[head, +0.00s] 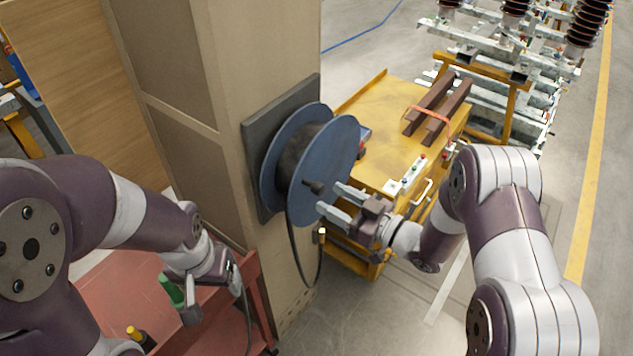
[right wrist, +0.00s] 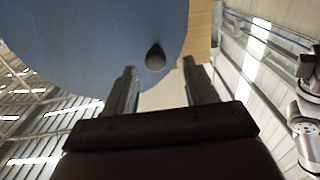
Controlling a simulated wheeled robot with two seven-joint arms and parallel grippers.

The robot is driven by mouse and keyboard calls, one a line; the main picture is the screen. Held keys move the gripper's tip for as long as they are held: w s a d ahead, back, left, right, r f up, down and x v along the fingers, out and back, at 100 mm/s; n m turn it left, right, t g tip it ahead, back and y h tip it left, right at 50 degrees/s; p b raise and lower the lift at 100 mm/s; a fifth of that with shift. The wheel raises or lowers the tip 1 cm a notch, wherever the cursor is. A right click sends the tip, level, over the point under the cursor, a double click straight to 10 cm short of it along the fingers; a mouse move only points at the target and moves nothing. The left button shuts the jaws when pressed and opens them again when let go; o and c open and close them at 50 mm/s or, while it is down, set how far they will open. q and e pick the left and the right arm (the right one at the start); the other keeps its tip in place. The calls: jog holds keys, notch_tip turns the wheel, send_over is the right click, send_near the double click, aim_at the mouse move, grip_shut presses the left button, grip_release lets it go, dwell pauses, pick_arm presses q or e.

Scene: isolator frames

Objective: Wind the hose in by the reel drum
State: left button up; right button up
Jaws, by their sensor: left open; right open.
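The reel drum (head: 338,165) has blue flanges with dark hose (head: 296,152) wound between them. It is mounted on a grey plate on a beige column. A dark crank knob (head: 313,187) sticks out from its front flange. Hose hangs below the drum in a loop, with a brass-coloured end (head: 322,235). My right gripper (head: 332,201) is open beside the knob. In the right wrist view the knob (right wrist: 155,57) appears between and just beyond the open fingertips (right wrist: 160,75), apparently untouched. My left gripper (head: 186,298) is open over the red cart, away from the drum.
The red cart (head: 125,285) holds a green-handled item (head: 171,290) and a yellow-capped item (head: 134,333). The column (head: 245,60) stands behind the drum. A yellow table (head: 385,125) with brown bars (head: 430,100) is behind my right gripper. Floor at lower middle is clear.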

aim_at(322, 192)
jog(key=x, duration=0.3)
jog(key=p+x, duration=0.1)
jog(key=shift+w, duration=0.5)
jog(key=shift+w+a+f, duration=0.1)
jog(key=shift+a, duration=0.35)
jog(key=shift+d, duration=0.1)
grip_shut()
